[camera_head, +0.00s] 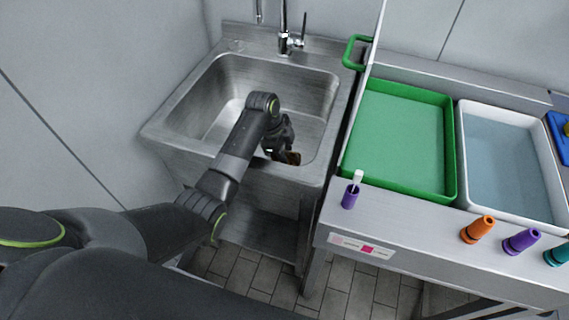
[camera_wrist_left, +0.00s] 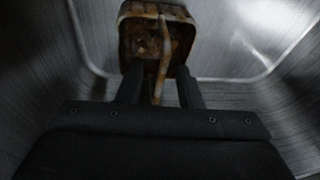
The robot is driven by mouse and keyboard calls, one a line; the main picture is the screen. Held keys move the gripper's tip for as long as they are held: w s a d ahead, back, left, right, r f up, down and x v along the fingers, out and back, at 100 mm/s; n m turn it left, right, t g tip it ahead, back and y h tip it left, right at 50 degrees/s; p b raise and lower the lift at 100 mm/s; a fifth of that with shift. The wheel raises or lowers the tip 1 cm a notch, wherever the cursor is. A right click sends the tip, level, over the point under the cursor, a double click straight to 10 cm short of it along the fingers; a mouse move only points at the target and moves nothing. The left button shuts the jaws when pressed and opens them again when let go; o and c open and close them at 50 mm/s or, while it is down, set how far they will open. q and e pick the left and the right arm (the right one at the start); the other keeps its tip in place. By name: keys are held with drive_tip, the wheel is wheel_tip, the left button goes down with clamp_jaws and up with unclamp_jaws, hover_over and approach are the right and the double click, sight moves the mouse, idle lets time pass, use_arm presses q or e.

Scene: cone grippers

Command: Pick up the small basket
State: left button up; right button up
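The small basket is a rusty brown, box-shaped thing inside the sink. It shows large at the top of the left wrist view (camera_wrist_left: 158,40), and a small part of it shows in the head view (camera_head: 293,158). My left gripper (camera_head: 280,148) reaches down into the sink right beside it. In the left wrist view its two dark fingers (camera_wrist_left: 160,92) are apart, with a thin pale brown strip of the basket, perhaps its handle, running between them. I see no finger closed on the strip. My arm hides part of the basket in the head view. My right gripper is not in view.
The steel sink (camera_head: 210,85) has walls around the gripper and a faucet (camera_head: 287,40) behind. To the right are a green tray (camera_head: 400,135), a white tub (camera_head: 510,150), a purple holder (camera_head: 350,196) and orange (camera_head: 478,229), purple (camera_head: 521,241) and teal cones along the counter.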

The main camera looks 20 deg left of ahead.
use_arm(q)
drive_tip(key=shift+x, duration=1)
clamp_jaws()
